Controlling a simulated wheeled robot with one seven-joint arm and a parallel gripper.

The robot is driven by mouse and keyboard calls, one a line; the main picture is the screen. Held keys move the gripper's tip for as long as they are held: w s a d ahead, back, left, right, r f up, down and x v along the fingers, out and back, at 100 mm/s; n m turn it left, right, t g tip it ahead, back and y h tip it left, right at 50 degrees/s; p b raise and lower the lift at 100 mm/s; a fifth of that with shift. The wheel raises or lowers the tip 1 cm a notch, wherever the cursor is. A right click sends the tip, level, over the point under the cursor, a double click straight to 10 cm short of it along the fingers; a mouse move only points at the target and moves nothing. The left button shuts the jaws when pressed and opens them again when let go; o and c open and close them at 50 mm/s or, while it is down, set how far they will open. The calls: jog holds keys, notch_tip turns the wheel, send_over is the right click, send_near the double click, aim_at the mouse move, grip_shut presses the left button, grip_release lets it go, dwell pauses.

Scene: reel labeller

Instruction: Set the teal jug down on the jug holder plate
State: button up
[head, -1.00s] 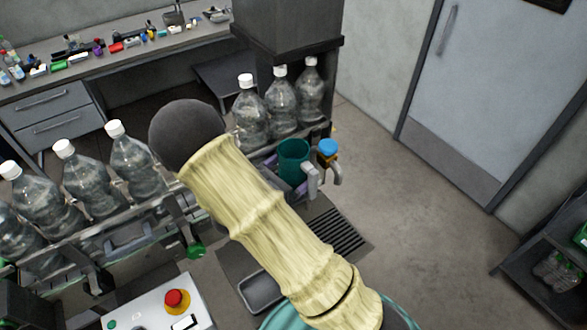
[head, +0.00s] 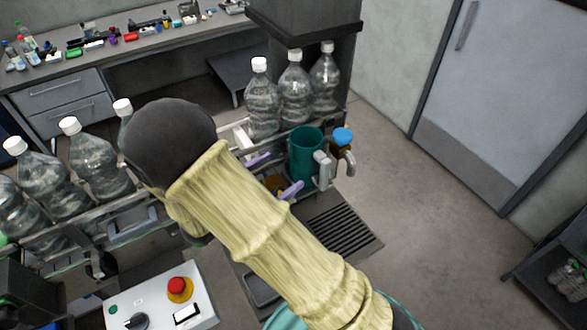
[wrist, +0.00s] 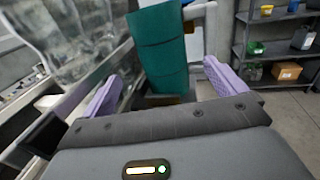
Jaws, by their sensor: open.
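The teal jug (head: 305,155) stands upright beside the grey tap in the head view, with its pale handle on the right. In the wrist view the jug (wrist: 160,50) is straight ahead, between the lines of the two purple fingers. My gripper (head: 275,175) is open and empty. In the head view its fingers point toward the jug from the left, with the jug at or just beyond their tips. A dark block with an orange part shows below the jug in the wrist view. I cannot make out the jug holder plate under the jug.
A blue-capped tap fitting (head: 342,140) is close right of the jug. Clear bottles (head: 295,88) stand on the rail behind it, with more on the left. A slatted drain tray (head: 340,235) lies below. A control box (head: 160,305) is at front left. Open floor is right.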

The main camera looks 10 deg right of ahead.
jog(key=v, duration=0.3)
jog(key=shift+b, duration=0.3)
jog(key=shift+d, duration=0.1)
dwell(0.5)
